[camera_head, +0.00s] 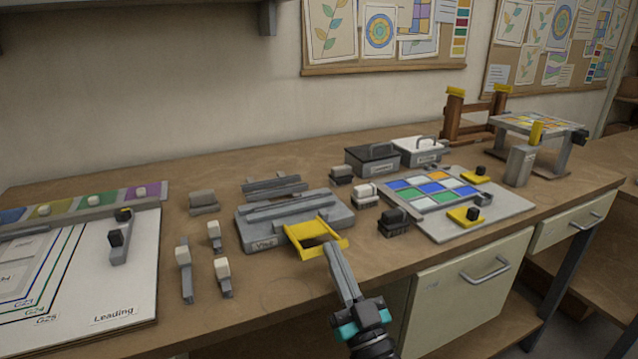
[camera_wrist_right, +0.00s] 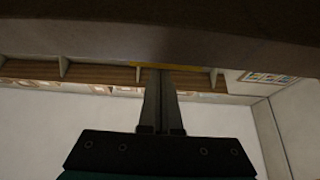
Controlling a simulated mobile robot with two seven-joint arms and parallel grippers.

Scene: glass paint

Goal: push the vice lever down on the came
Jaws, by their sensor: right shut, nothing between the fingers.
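The grey vice (camera_head: 262,236) sits at the middle of the bench near its front edge, with long grey bars along its top. I cannot tell which bar is the came. The yellow vice lever (camera_head: 303,248), a frame-shaped handle, sticks out from the vice's front right side. My right gripper (camera_head: 331,246) is shut and empty, its fingertips at the lever's front right part; I cannot tell whether they touch. In the right wrist view the shut fingers (camera_wrist_right: 160,72) reach up to a thin yellow strip, seemingly the lever. My left gripper is not in view.
Small pale-topped grey tools (camera_head: 184,262) stand left of the vice, beside a white Leading board (camera_head: 130,290). A dark block (camera_head: 396,222) and a coloured glass panel (camera_head: 432,190) on a grey board lie to the right. Lidded boxes (camera_head: 372,158) stand behind.

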